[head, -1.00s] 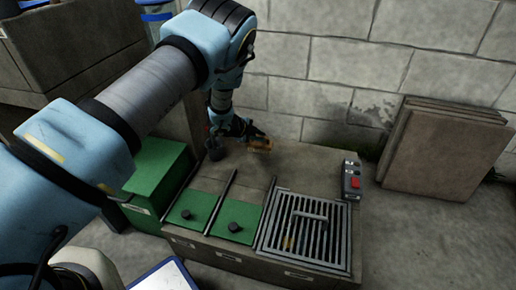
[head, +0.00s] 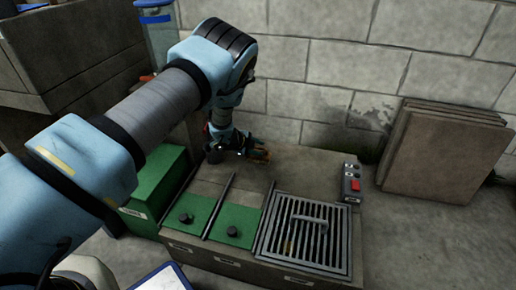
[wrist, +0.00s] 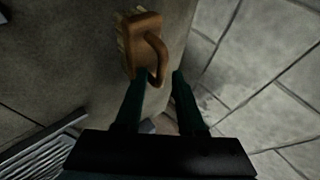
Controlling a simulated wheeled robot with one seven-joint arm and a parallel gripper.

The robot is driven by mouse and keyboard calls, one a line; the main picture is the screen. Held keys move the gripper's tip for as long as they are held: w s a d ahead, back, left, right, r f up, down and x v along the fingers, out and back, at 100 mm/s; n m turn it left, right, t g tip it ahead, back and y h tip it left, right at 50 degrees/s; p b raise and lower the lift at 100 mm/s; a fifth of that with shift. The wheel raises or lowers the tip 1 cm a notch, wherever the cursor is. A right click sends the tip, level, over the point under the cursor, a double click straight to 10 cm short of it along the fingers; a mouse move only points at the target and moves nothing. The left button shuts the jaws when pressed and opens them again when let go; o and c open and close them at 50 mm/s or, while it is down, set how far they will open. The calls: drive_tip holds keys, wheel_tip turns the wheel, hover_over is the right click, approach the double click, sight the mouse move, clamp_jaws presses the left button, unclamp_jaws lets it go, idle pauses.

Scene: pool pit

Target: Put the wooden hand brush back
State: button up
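The wooden hand brush (head: 261,155) is at the back of the concrete bench top, close to the block wall. In the wrist view the brush (wrist: 140,47) shows its brown body, a curved handle and pale bristles along the left side. My gripper (head: 246,147) is low at the back of the bench, just left of the brush in the head view. In the wrist view my gripper (wrist: 161,74) has its two dark fingers apart. The handle's lower end is by the left fingertip, with a gap to the right finger. Whether the left finger touches it, I cannot tell.
The bench front holds two green lids (head: 237,225) with black knobs and a metal grate (head: 306,235). A control box with a red button (head: 354,185) is at the right edge. A green box (head: 158,185) stands left. Slabs (head: 442,150) lean on the wall.

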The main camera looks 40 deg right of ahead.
drive_tip(key=shift+r, duration=0.25)
drive_tip(key=p+v, duration=0.3)
drive_tip(key=v, duration=0.8)
drive_tip(key=shift+a+r, duration=0.2)
drive_tip(key=shift+a, duration=0.2)
